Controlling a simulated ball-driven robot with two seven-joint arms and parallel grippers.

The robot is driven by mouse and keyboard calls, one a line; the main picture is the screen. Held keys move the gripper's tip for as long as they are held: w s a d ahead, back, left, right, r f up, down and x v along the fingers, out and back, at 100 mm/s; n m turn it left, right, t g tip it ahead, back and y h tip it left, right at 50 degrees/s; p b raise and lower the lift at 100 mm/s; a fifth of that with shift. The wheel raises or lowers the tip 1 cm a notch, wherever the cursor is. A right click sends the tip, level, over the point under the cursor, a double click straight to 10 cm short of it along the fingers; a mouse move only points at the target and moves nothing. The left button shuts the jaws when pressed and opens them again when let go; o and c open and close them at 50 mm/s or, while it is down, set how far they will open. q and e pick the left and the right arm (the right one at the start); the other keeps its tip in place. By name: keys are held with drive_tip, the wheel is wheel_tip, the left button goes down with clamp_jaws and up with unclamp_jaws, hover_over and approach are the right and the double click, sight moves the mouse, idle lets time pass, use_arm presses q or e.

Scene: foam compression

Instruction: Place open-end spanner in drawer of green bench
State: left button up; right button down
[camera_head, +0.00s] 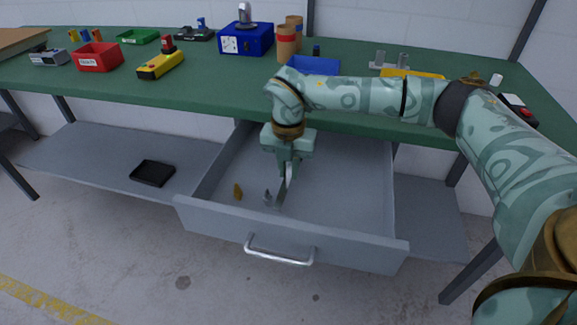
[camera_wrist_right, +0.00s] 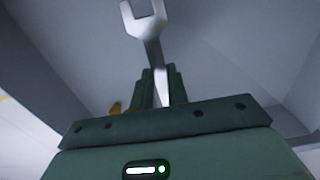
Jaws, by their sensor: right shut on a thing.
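The open-end spanner (camera_head: 281,193), grey metal, hangs from my right gripper (camera_head: 287,170) with its open jaw downward, inside the outline of the open drawer (camera_head: 290,236). The right wrist view shows the forked end of the spanner (camera_wrist_right: 146,24) beyond the fingers (camera_wrist_right: 160,86), which are shut on its shaft. The drawer is grey, with a silver handle, and is pulled out under the green bench (camera_head: 225,88). I cannot tell whether the spanner's lower end touches the drawer floor. My left gripper is not in view.
A small brownish thing (camera_head: 238,191) is in the drawer, left of the spanner. The drawer floor to the right is clear. A black tray (camera_head: 152,173) lies on the lower shelf. A red bin (camera_head: 98,58), a yellow control box (camera_head: 161,66) and a blue box (camera_head: 245,40) stand on the bench.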

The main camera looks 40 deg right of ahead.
sight(288, 174)
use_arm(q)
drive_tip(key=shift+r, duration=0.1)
use_arm(e)
drive_tip(key=shift+f, duration=0.4)
drive_tip(key=c, duration=1.4)
unclamp_jaws()
drive_tip(key=shift+o, duration=0.2)
drive_tip(key=shift+r, duration=0.35)
use_arm(q)
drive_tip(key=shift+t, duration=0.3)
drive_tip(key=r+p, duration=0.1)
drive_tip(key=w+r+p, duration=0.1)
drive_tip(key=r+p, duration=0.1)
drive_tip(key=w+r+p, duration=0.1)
drive_tip(key=p, duration=0.1)
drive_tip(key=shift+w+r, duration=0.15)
use_arm(e)
wheel_tip(288, 174, up, 12)
drive_tip(key=shift+r, duration=0.25)
